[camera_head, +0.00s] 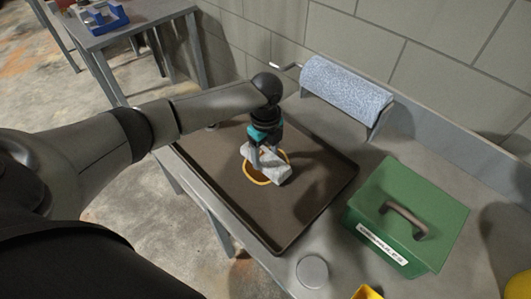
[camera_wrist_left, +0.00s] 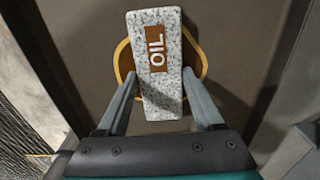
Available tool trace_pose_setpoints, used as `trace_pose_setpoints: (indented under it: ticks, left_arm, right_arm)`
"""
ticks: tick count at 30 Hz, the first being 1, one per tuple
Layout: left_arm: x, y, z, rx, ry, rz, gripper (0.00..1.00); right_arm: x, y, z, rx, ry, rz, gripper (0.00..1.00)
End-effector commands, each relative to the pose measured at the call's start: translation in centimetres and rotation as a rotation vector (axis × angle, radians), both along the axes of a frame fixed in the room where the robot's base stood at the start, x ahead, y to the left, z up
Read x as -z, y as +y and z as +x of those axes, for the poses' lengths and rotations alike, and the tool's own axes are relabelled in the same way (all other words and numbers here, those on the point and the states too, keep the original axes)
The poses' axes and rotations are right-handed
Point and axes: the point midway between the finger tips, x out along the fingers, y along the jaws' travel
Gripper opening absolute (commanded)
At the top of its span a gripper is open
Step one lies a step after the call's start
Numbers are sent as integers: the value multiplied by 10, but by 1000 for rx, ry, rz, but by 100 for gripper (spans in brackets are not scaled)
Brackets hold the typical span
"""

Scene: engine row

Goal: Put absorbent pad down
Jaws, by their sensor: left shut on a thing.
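The absorbent pad (camera_head: 272,167) is a speckled grey-white slab; in the left wrist view the pad (camera_wrist_left: 156,90) shows a brown label reading "OIL". My left gripper (camera_head: 266,157) is shut on the pad, with one finger on each side of it. The pad is over a yellow-rimmed round mark (camera_head: 249,175) on the dark tray (camera_head: 226,178); the mark's edges also show behind the pad in the left wrist view (camera_wrist_left: 122,62). I cannot tell whether the pad touches the tray. My right gripper is not in view.
A green box (camera_head: 435,208) with a handle and label stands right of the tray. A paper roll (camera_head: 345,87) sits on a holder against the block wall. A round grey lid (camera_head: 312,271) and a yellow object (camera_head: 367,293) are at the front. A second table (camera_head: 135,12) stands at upper left.

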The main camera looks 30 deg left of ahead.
Motion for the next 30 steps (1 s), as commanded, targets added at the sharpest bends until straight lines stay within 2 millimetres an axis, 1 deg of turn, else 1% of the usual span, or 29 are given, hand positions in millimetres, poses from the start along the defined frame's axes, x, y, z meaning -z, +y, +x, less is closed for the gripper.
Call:
trace_pose_setpoints:
  ticks: [1, 6, 9, 15, 18, 20, 23, 30]
  left_arm:
    - [2, 0, 0, 0, 1, 0, 70]
    - [1, 0, 0, 0, 1, 0, 89]
    - [1, 0, 0, 0, 1, 0, 99]
    - [1, 0, 0, 0, 0, 0, 99]
    - [-3, 0, 0, 1, -1, 0, 99]
    - [-9, -1, 1, 2, -2, -2, 99]
    - [-26, 0, 1, 1, -4, -1, 99]
    - [-79, 0, 1, 0, -5, -2, 99]
  right_arm:
    - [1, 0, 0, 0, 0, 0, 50]
    - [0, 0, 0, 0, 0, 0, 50]
    - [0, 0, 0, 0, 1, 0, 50]
    - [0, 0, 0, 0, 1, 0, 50]
    - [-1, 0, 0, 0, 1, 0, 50]
    - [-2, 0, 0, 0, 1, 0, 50]
    - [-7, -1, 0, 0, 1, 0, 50]
    - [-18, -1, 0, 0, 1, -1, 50]
